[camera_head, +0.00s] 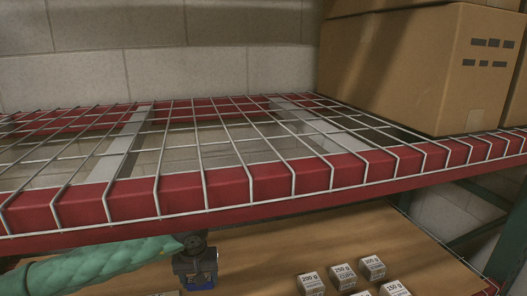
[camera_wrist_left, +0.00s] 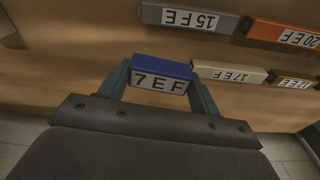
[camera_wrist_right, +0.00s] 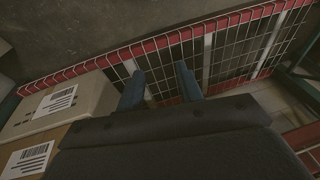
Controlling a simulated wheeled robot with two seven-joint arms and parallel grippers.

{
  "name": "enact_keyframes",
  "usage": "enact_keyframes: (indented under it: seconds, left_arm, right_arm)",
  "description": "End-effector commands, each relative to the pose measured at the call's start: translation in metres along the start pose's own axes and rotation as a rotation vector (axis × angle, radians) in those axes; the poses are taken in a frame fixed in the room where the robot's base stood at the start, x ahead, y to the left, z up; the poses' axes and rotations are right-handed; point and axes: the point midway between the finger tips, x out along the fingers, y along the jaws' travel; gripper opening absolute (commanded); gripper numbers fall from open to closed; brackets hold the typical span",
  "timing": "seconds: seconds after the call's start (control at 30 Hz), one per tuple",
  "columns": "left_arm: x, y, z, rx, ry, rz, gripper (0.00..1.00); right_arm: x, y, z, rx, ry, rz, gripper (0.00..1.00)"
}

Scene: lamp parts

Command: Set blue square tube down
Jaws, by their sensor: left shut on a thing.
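The blue square tube (camera_wrist_left: 161,72) carries a white label reading "7 E F" in the left wrist view. My left gripper (camera_wrist_left: 160,82) is shut on it, with one finger at each end. In the head view my left gripper (camera_head: 197,272) is below the wire shelf, over the wooden lower shelf, and a bit of the blue tube (camera_head: 200,285) shows under it. Whether the tube touches the wood cannot be told. My right gripper (camera_wrist_right: 160,85) shows in the right wrist view with its fingers apart and nothing between them. It is not in the head view.
Grey (camera_wrist_left: 188,18), orange (camera_wrist_left: 283,34), cream (camera_wrist_left: 230,72) and yellow (camera_wrist_left: 292,82) labelled tubes lie near the held tube. Several small weight-labelled boxes (camera_head: 343,276) stand on the lower shelf (camera_head: 360,236). The red-edged wire shelf (camera_head: 270,180) is overhead, with cardboard boxes (camera_head: 425,65) on it.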

Motion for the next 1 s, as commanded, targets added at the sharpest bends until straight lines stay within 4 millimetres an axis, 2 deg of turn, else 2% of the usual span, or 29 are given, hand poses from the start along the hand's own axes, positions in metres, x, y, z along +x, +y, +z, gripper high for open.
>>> enact_keyframes:
  seconds: [0.17, 0.23, 0.4, 0.5, 0.7, 1.0]
  left_arm:
    - [0.001, -0.005, -0.005, 0.143, -0.002, 0.017, 0.4]
    - [0.0, -0.011, -0.008, 0.186, -0.003, 0.021, 0.4]
    - [0.006, -0.025, -0.005, 0.162, -0.004, 0.018, 0.4]
    - [0.009, -0.03, 0.002, 0.155, -0.004, 0.018, 0.4]
    - [0.012, -0.036, 0.014, 0.15, -0.002, 0.017, 0.4]
    - [0.015, -0.036, 0.017, 0.15, -0.001, 0.018, 0.4]
  right_arm:
    - [-0.024, 0.004, -0.001, 0.008, -0.011, 0.013, 0.36]
    - [-0.044, 0.007, -0.004, 0.014, -0.013, 0.022, 0.36]
    - [-0.084, 0.014, -0.013, 0.03, 0.012, 0.043, 0.36]
    - [-0.098, 0.015, -0.017, 0.037, 0.023, 0.047, 0.36]
    - [-0.11, 0.015, -0.02, 0.041, 0.023, 0.048, 0.36]
    - [-0.11, 0.015, -0.02, 0.041, 0.023, 0.048, 0.36]
